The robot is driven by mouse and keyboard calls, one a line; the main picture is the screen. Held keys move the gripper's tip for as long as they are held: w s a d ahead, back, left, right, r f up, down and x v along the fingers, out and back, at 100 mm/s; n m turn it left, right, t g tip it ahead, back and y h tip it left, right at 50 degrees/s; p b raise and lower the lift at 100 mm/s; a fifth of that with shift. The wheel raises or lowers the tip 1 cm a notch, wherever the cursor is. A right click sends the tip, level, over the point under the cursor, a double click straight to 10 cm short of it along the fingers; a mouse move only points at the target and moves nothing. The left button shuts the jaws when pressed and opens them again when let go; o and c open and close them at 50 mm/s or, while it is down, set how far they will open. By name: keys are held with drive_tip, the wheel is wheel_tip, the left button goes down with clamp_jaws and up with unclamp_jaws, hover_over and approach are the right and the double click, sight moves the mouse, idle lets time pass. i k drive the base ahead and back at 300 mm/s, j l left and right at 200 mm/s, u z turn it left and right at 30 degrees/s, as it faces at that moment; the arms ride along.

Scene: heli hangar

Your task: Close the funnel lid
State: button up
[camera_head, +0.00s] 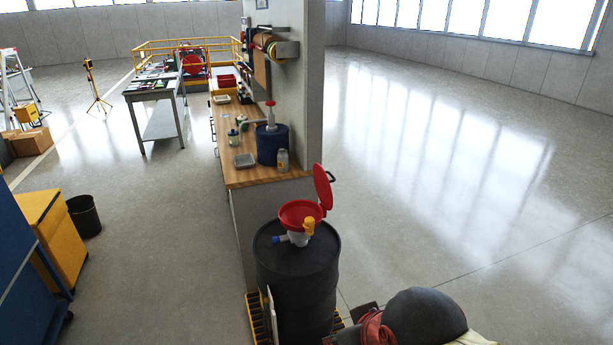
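The red funnel (300,214) sits on top of a black drum (297,275) in the lower middle of the head view. Its round red lid (322,187) stands open, nearly upright, at the funnel's right rear edge. A dark handle (331,176) sticks out from the lid's right side. A yellow-orange part (309,226) and a blue-ended fitting (280,240) show at the funnel's base. My gripper is not seen in this view.
A wooden workbench (240,177) with a blue container (272,145) stands behind the drum, beside a wall end. A dark rounded object (425,315) and red material (375,329) lie at the lower right. The floor (450,190) to the right is open.

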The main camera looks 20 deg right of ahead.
sight(323, 186)
drive_tip(key=k+l+u, duration=0.1)
drive_tip(key=l, duration=0.35)
drive_tip(key=k+l, duration=0.25)
drive_tip(key=l, duration=0.2)
drive_tip(key=k+l+u, duration=0.15)
drive_tip(key=l, duration=0.35)
drive_tip(key=k+l+u, duration=0.1)
drive_tip(key=k+l, duration=0.15)
drive_tip(key=l, duration=0.15)
drive_tip(key=k+l, duration=0.2)
drive_tip(key=l, duration=0.25)
drive_tip(key=k+l+u, duration=0.15)
drive_tip(key=l, duration=0.25)
drive_tip(key=i+j+z, duration=0.15)
drive_tip(key=i, duration=1.45)
